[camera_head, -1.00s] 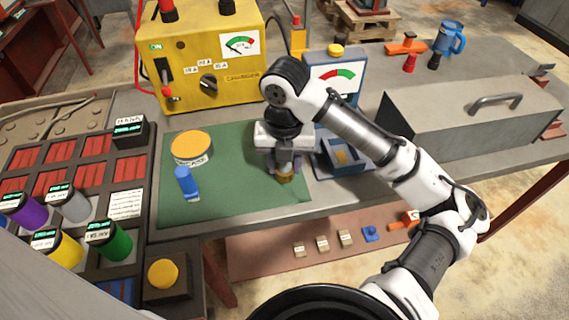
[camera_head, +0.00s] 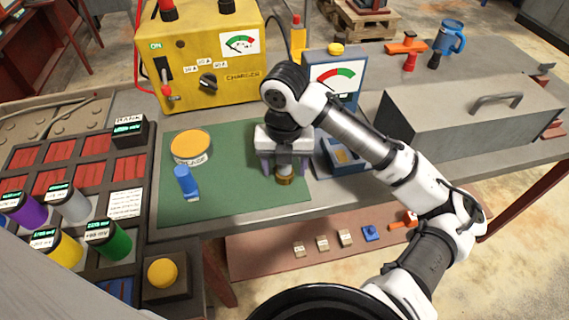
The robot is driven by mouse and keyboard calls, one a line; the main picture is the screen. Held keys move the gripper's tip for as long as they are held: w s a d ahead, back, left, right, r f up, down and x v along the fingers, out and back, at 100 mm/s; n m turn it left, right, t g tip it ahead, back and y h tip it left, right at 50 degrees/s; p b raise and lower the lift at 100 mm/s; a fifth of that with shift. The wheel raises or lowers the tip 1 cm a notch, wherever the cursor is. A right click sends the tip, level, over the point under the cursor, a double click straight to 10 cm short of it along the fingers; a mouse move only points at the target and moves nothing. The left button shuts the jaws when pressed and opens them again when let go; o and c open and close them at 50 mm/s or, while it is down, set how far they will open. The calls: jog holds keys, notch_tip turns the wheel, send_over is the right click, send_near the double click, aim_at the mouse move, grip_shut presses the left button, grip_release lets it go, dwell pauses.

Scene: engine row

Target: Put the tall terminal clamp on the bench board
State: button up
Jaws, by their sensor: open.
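The bench board is the green mat (camera_head: 235,200) on the grey bench. A small upright piece with a grey body and a brass-coloured base, which looks like the tall terminal clamp (camera_head: 284,180), stands at the board's right part, near its front right corner. Its top is hidden under my gripper. My gripper (camera_head: 284,168) points down over it and is open, with one purple-grey finger on each side of it and a gap showing. I cannot tell whether the clamp touches the palm.
A blue clamp-like piece (camera_head: 186,182) and a round orange-topped tin (camera_head: 191,146) stand on the board's left side. A blue meter (camera_head: 336,75) with a tray is close right of my gripper. A yellow charger (camera_head: 207,60) stands behind. A grey lidded box (camera_head: 470,120) is at right.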

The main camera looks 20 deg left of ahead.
notch_tip(320, 180, up, 12)
jog(key=shift+r, duration=0.15)
dwell(0.3)
